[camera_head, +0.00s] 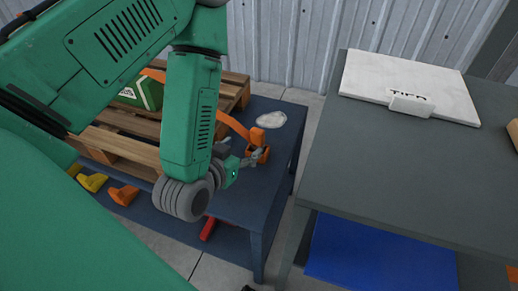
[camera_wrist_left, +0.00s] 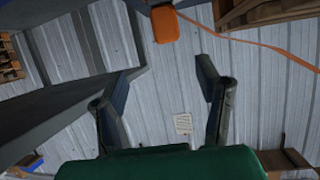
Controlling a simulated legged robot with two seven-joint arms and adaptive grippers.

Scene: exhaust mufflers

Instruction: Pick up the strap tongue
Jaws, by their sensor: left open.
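The strap tongue (camera_head: 257,136) is an orange block at the end of an orange strap (camera_head: 233,124), over the dark blue table by the pallet. My left gripper (camera_head: 256,157) is beside it in the head view, and its fingers partly cover the orange. In the left wrist view the tongue (camera_wrist_left: 165,24) is near the top edge, beyond the fingertips and roughly between them sideways. The strap (camera_wrist_left: 260,45) runs from there to the right. My left gripper (camera_wrist_left: 166,92) is open, with nothing between its fingers. My right gripper does not show.
A wooden pallet (camera_head: 115,148) bears a green package (camera_head: 140,93) on the blue table (camera_head: 235,203). A pale round patch (camera_head: 271,119) lies behind the tongue. Orange and yellow pieces (camera_head: 123,195) lie lower left.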

